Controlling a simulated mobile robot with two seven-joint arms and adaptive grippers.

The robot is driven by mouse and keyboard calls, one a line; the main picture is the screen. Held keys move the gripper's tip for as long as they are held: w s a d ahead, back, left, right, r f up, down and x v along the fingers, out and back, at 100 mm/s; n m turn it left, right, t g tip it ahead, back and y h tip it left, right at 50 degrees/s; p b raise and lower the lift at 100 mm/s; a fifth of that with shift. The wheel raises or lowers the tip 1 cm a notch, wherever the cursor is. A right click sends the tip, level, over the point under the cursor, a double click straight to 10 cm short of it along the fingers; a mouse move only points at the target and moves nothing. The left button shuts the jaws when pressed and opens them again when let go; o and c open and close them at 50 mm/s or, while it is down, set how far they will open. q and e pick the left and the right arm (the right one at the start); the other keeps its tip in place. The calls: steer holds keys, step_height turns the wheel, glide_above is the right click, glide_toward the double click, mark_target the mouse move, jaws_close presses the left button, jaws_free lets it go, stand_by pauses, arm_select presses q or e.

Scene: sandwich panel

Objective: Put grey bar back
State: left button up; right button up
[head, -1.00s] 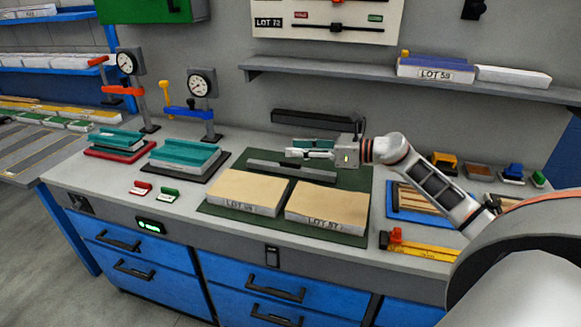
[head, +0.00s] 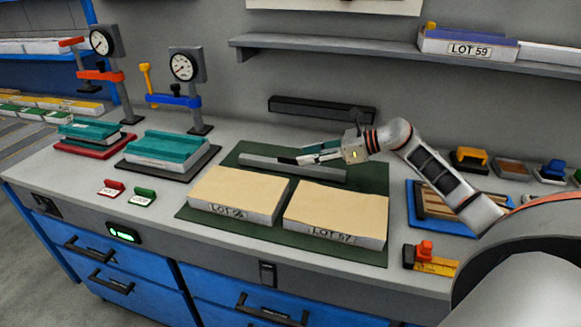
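The long grey bar (head: 262,162) lies on the dark green mat (head: 203,222), behind two tan-topped blocks. My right gripper (head: 300,157) is at the bar, with its fingers pointing left and overlapping the bar's middle in the head view. A dark long holder (head: 300,108) sits at the wall behind. My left gripper is not in view.
The blocks marked LOT (head: 237,190) and LOT 57 (head: 335,213) fill the mat's front. Two gauge stands (head: 185,66) with teal-topped stacks (head: 166,146) are left. A blue tray (head: 418,222) and small clamps are right. A shelf (head: 300,50) overhangs the back.

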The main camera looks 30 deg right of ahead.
mark_target(293, 157)
steer(key=x, duration=0.5)
steer(key=shift+d+p, duration=0.1)
steer(key=shift+p, duration=0.2)
steer(key=shift+s, duration=0.1)
jaws_close()
steer(key=shift+r, duration=0.2)
